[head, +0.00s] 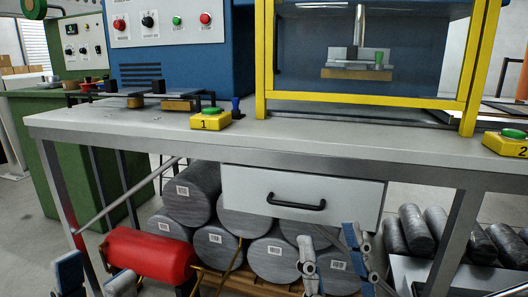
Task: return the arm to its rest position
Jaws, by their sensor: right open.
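My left gripper (96,268) shows at the bottom left edge, low in front of the bench and near the red cylinder. Its two fingers stand apart with nothing seen between them, and its lower part is cut off by the frame. My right gripper (329,240) is at the bottom, right of the middle, in front of the stacked rolls and below the drawer. Its fingers point up and stand apart, with nothing held between them. Most of both arms is out of view.
The workbench (300,136) spans the view, with a white drawer (290,193) under it. Yellow button boxes (211,120) (507,145) sit on it, beside the yellow-framed welder (262,60). Grey rolls (195,190) and a red cylinder (150,256) lie beneath.

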